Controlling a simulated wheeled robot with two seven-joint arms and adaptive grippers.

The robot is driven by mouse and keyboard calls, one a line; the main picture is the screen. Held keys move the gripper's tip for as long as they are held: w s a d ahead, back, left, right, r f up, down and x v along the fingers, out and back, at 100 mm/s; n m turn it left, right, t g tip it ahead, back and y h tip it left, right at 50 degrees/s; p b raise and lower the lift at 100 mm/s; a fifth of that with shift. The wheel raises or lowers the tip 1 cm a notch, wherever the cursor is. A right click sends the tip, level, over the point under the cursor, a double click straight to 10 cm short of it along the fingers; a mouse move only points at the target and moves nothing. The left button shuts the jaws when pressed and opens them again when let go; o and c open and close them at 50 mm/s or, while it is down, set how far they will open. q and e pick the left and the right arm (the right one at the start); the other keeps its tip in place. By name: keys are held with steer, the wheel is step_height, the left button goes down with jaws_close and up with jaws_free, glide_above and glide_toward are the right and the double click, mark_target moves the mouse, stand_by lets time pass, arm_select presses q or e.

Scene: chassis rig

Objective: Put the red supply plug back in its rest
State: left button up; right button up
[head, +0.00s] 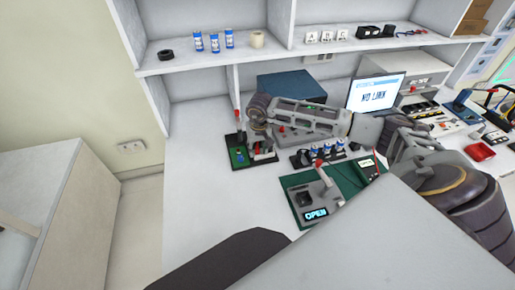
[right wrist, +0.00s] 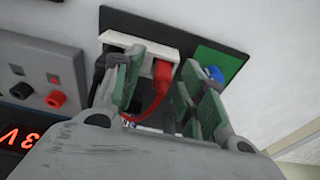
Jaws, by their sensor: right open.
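The red supply plug (right wrist: 161,72) shows in the right wrist view, seated at a white block (right wrist: 135,42), with its red cable curving down below it. The block looks like the rest. A black plug (right wrist: 99,66) sits at the block's left end. My right gripper (right wrist: 164,74) is open, its green-padded fingers on either side of the red plug with a gap on the right. I cannot tell whether the left finger touches it. In the head view the right gripper (head: 262,148) points down over the dark board, hiding much of the plug. My left gripper is not in view.
The dark board (right wrist: 185,30) carries a green patch and a blue knob. A grey supply box (right wrist: 40,75) with red and black sockets stands to the left. In the head view, a green mat (head: 340,179) with a device reading OPEN lies nearer. Shelves stand behind.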

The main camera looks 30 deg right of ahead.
step_height(320, 180, up, 8)
steer(key=shift+s+a, duration=0.15)
steer(key=shift+s, duration=0.25)
stand_by(0.3)
stand_by(1.0)
